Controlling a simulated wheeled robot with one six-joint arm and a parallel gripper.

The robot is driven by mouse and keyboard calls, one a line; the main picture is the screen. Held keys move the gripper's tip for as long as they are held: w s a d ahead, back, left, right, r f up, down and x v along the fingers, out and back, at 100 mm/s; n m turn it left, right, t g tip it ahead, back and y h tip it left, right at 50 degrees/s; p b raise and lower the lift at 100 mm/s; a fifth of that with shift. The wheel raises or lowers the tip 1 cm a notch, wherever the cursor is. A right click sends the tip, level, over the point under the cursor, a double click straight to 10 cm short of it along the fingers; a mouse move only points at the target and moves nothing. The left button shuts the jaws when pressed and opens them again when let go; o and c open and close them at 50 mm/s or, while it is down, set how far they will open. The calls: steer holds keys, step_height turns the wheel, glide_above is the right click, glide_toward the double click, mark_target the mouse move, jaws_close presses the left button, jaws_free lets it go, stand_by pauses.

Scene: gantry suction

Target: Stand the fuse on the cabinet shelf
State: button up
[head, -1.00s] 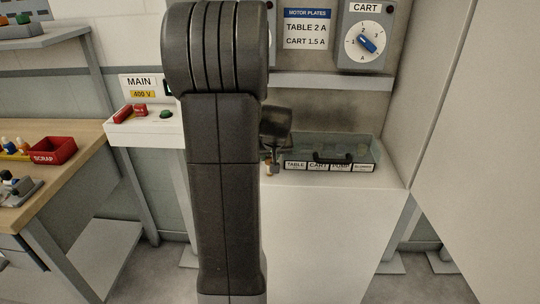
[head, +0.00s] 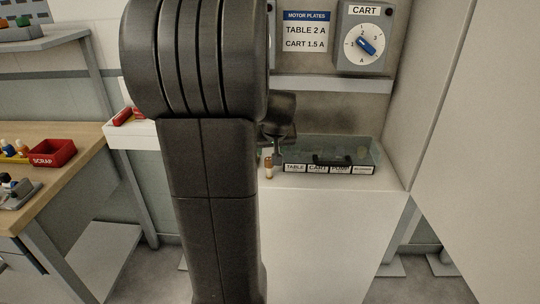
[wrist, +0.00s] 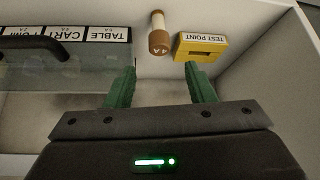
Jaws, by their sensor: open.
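The fuse (head: 268,168) stands upright on the cabinet shelf (head: 293,181), just left of the clear lidded box. In the wrist view the fuse (wrist: 157,34) shows a pale body and a brown end cap marked 4A. My gripper (wrist: 161,75) is open, with its two green fingers apart and nothing between them. The fuse is clear of the fingers, beyond their tips. In the head view my arm hides most of the gripper; only a bit of it shows just above the fuse.
The clear box (head: 330,154) with labelled compartments and a dark handle stands right of the fuse. A yellow TEST POINT block (wrist: 201,47) is close beside the fuse. A CART dial (head: 365,45) is on the back wall. A red SCRAP bin (head: 52,153) sits on the left bench.

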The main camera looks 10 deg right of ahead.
steer(key=shift+v, duration=2.5)
